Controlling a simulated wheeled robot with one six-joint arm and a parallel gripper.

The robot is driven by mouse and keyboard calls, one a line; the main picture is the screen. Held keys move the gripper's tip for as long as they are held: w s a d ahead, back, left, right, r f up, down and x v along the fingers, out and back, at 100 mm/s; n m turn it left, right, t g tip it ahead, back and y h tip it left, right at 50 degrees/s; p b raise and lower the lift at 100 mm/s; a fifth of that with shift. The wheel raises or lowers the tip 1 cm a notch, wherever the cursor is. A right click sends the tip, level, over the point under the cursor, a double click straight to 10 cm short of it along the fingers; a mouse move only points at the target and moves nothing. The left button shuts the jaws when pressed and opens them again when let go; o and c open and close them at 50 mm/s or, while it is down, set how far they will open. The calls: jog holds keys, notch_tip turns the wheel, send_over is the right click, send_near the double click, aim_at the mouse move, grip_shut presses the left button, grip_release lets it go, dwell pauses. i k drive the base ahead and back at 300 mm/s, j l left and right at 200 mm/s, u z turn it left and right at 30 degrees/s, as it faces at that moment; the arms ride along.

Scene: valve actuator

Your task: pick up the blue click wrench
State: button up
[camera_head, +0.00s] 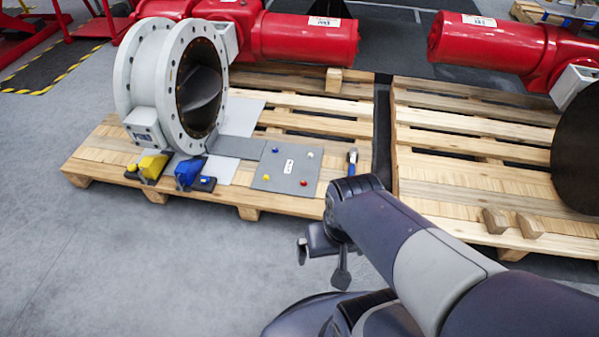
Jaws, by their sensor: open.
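A small slim item with blue and dark parts (352,158) stands out on the right edge of the left pallet, just behind my wrist. It may be the blue click wrench, but it is too small and partly hidden to be sure. A blue block-like item (187,173) sits at the front of the same pallet, beside a yellow one (152,168). My gripper (322,266) is open and empty. It hangs in front of the pallet, below and left of the slim item and apart from it.
The left pallet (105,150) carries a large white flanged valve (160,80) and a grey plate with coloured knobs (287,170). A second pallet (440,195) stands to the right, holding wooden blocks and a dark disc (578,150). Red actuators (305,38) lie behind.

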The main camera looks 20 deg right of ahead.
aim_at(353, 151)
jog(key=i+l+z, duration=0.15)
jog(key=i+l, duration=0.7)
